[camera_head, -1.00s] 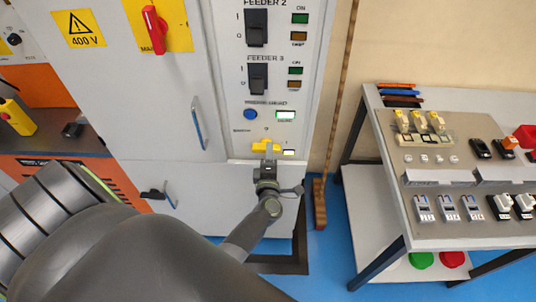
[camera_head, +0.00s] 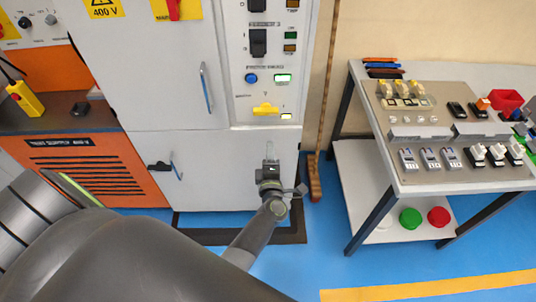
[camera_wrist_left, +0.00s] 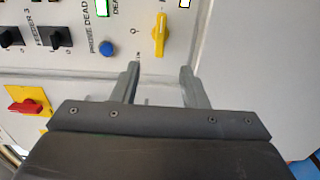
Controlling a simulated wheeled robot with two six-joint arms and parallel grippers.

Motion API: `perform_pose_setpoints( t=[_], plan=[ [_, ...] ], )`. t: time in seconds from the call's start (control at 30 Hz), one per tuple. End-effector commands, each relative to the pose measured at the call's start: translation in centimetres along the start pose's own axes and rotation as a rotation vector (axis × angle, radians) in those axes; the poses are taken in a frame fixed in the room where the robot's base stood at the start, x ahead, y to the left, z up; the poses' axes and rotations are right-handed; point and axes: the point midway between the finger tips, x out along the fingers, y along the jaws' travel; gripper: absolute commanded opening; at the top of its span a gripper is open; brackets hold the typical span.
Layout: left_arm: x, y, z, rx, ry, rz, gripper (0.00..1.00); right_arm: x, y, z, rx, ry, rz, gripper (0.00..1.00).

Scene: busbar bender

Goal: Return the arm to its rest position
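My left arm reaches in from the lower left in the head view. My left gripper (camera_head: 270,152) is in front of the grey cabinet (camera_head: 215,155), below the yellow rotary handle (camera_head: 265,109). In the left wrist view the two fingers (camera_wrist_left: 158,72) are apart with nothing between them. The yellow handle (camera_wrist_left: 160,34) shows beyond the fingertips, apart from them. My right gripper is in neither view.
A blue button (camera_head: 251,78) and a lit green display (camera_head: 282,78) are above the handle. A workbench (camera_head: 440,188) with switches stands on the right. An orange supply unit (camera_head: 85,165) stands on the left. Blue floor (camera_head: 310,250) lies clear between.

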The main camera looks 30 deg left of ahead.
Motion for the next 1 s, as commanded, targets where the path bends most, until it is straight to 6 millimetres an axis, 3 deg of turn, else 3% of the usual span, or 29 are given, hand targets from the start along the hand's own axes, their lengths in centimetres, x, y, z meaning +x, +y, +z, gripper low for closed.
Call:
perform_pose_setpoints(
  t=[0.4,0.53,0.67,0.77,0.87,1.0],
  plan=[
    [0.0,0.0,0.0,0.001,-0.001,-0.001,0.4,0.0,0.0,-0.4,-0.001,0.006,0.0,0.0],
    [-0.6,-2.2,-0.1,0.085,-0.044,-0.027,0.4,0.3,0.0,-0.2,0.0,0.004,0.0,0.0],
    [-3.0,-8.8,-0.5,0.336,-0.186,-0.11,0.4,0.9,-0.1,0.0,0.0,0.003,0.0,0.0],
    [-6.3,-15.5,-1.6,0.581,-0.343,-0.205,0.4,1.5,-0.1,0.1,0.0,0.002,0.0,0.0],
    [-10.3,-21.7,-3.6,0.803,-0.504,-0.305,0.4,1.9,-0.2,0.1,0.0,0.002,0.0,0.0],
    [-16.7,-29.4,-7.8,1.071,-0.728,-0.449,0.4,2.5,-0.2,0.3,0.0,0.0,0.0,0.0]
  ],
)
